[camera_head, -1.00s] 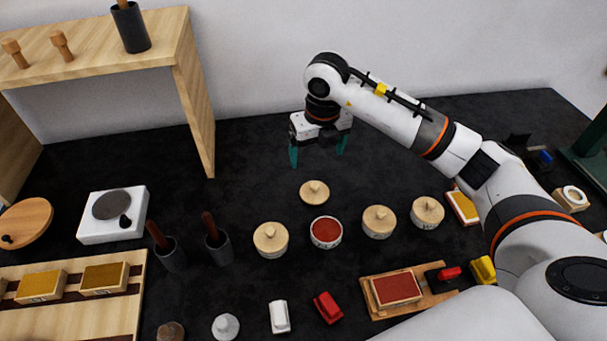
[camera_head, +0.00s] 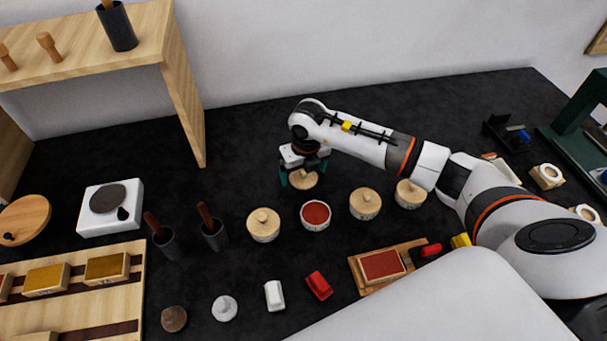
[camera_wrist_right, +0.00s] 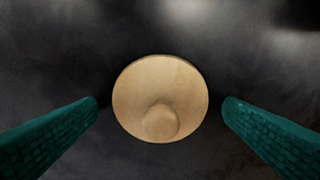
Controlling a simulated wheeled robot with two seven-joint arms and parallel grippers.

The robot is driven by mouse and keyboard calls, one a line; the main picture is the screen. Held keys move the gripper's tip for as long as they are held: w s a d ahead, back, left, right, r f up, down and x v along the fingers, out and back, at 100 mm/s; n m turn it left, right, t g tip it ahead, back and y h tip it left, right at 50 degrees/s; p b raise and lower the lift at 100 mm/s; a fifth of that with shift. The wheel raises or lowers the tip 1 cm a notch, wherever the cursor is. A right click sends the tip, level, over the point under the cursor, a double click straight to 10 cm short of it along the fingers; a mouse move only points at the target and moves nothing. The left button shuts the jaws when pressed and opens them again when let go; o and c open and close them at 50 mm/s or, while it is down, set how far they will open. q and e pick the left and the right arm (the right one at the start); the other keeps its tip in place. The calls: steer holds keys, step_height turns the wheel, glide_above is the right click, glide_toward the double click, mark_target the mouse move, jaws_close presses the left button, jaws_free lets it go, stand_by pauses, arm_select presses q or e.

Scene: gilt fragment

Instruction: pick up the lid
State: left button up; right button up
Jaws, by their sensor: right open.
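The lid (camera_head: 303,181) is a round pale wooden disc with a small knob, lying on the dark tabletop behind an open jar of red contents (camera_head: 316,214). In the right wrist view the lid (camera_wrist_right: 160,98) sits centred between the green fingers, apart from both. My right gripper (camera_head: 304,180) is open, pointing down over the lid, and partly covers it in the head view. In the wrist view its fingertips (camera_wrist_right: 164,103) stand on either side of the lid. My left gripper is not in view.
Lidded jars stand at left (camera_head: 263,225) and right (camera_head: 365,204) of the open jar. Dark cups with brown handles (camera_head: 214,235) stand further left. A wooden shelf (camera_head: 184,100) rises at back left. The tabletop behind the lid is clear.

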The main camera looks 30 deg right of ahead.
steer(key=c, duration=1.1)
steer(key=shift+o, duration=0.2)
